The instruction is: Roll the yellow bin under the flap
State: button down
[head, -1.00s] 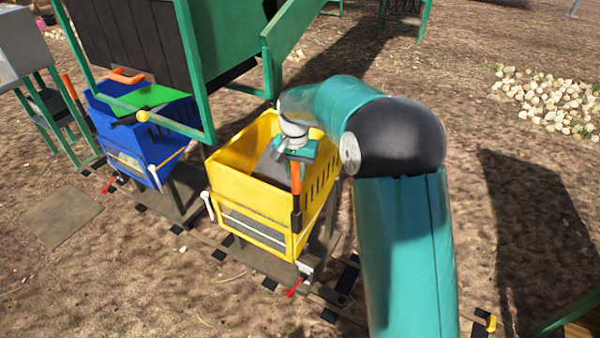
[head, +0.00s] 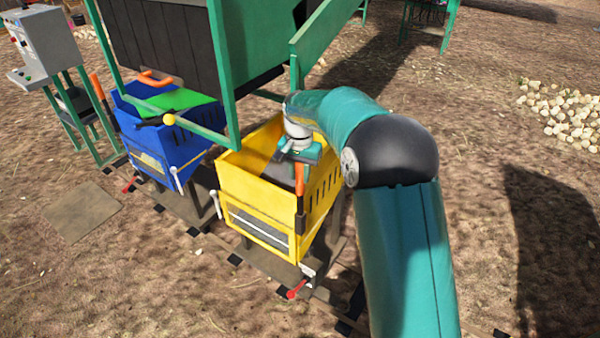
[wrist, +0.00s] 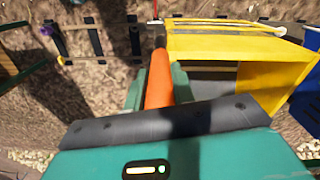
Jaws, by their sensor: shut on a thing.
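The yellow bin (head: 258,203) stands upright on a low track at the picture's middle in the head view, its top open. My gripper (head: 299,162) is shut on the orange handle (head: 300,185) at the bin's near right side. In the wrist view my gripper (wrist: 158,88) has the orange handle (wrist: 159,78) between its fingers, with the yellow bin (wrist: 240,48) to the right. A dark panel (head: 170,45) in a green frame hangs above and behind, over the blue bin; an orange grip (head: 156,79) sits at its lower edge. I cannot tell surely whether this is the flap.
A blue bin (head: 165,145) stands left of the yellow bin, close to it, with a green piece (head: 178,102) on top. A green frame post (head: 222,75) comes down between the bins. A grey control box (head: 45,48) stands far left. The track (head: 205,236) runs below both bins.

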jog(key=shift+w+a+r, duration=0.2)
jog(key=c, duration=1.5)
grip_release()
jog(key=o, duration=0.3)
jog(key=shift+w+a+f, duration=0.1)
jog(key=shift+w+f, duration=0.05)
jog(key=shift+f, duration=0.05)
jog(key=shift+o, duration=0.2)
jog(key=shift+s+r, duration=0.1)
jog(key=shift+s, duration=0.15)
jog(key=shift+w, duration=0.1)
notch_tip(320, 180, up, 14)
jog(key=shift+f, duration=0.15)
jog(key=shift+d, duration=0.2)
